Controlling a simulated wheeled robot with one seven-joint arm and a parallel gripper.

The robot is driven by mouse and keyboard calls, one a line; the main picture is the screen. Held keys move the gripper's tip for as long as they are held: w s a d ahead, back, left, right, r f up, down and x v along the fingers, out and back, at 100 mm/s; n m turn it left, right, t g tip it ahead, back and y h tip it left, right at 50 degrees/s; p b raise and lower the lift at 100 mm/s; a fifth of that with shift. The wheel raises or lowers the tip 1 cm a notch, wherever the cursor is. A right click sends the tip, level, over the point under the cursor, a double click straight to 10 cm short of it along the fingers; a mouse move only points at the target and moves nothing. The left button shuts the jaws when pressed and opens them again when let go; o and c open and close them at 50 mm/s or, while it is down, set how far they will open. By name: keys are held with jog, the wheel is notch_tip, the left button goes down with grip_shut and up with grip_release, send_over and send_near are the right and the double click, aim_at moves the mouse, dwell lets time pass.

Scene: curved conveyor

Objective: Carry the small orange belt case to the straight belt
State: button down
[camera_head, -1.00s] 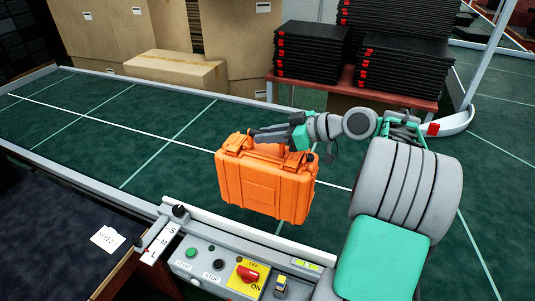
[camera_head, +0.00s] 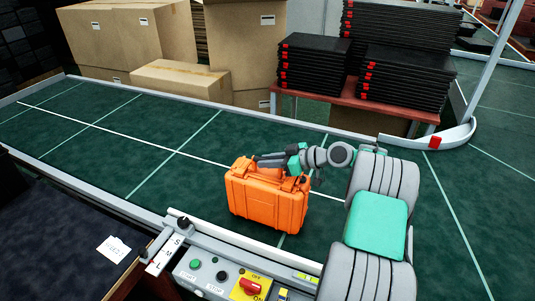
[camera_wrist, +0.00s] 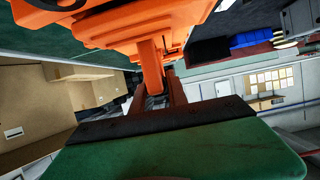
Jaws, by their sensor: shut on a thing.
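The orange case (camera_head: 268,203) is upright at the green straight belt (camera_head: 100,145), over its near part. I cannot tell for sure whether its base rests on the belt or hangs just above it. My gripper (camera_head: 268,160) reaches in from the right and is shut on the case's top handle. In the wrist view the case (camera_wrist: 140,25) fills the upper middle, and my gripper's fingers (camera_wrist: 160,92) close around its handle. The far side of the case is hidden.
A control panel (camera_head: 222,273) with buttons and a red switch stands at the belt's near edge. Cardboard boxes (camera_head: 180,82) and a red table (camera_head: 345,97) with black stacks stand behind the belt. The belt's left part is bare.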

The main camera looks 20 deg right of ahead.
jog(key=c, duration=1.3)
grip_release()
